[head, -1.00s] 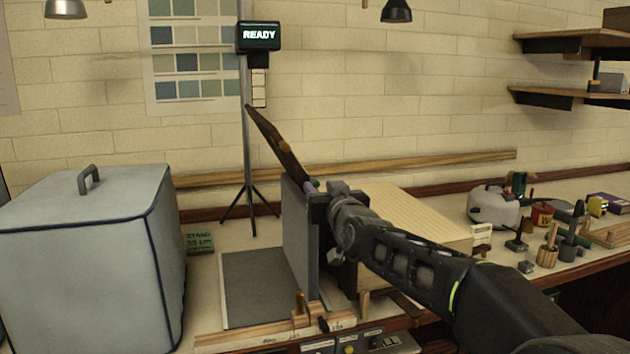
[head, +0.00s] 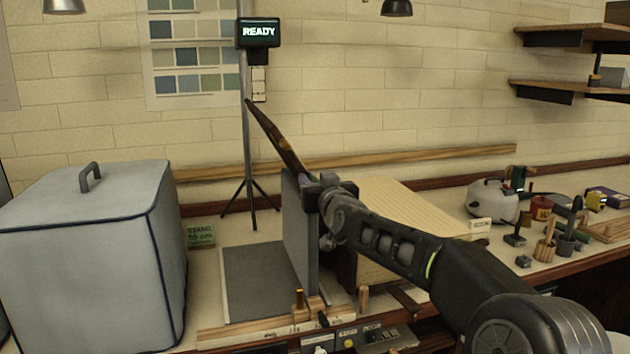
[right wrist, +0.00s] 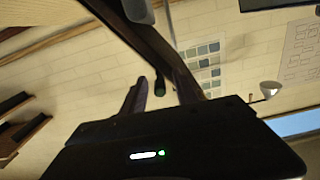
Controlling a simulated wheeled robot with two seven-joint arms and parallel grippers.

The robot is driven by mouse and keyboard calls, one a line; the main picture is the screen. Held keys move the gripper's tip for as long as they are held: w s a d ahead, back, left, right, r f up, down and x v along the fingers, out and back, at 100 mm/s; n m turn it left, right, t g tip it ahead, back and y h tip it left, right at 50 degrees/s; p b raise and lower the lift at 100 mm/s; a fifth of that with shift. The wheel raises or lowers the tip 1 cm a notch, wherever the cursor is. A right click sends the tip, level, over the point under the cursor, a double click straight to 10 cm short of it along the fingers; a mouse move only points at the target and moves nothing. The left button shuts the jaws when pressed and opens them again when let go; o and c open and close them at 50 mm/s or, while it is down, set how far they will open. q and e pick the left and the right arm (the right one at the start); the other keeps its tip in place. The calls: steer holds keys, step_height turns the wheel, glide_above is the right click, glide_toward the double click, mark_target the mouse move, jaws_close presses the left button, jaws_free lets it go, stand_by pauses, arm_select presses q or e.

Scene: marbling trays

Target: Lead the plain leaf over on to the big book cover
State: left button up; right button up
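A plain grey board (head: 298,235), perhaps the plain leaf, stands upright on the table, seen at a steep angle. A flat dark grey panel (head: 255,280) with a pale border lies to its left; I cannot tell whether it is the big book cover. My right gripper (head: 310,186) is at the board's upper right edge; contact is unclear. A thin dark brown piece (head: 275,135) slants up and left from beside the gripper. My left gripper is not in view.
A large grey covered box (head: 85,255) stands at the left. A pale ribbed wooden block (head: 400,210) is behind my right arm. A stand carries a READY sign (head: 258,34) at the back. Tools and pots (head: 560,240) crowd the right.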

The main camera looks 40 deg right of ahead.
steer(key=shift+c, duration=0.4)
jaws_close()
stand_by(0.9)
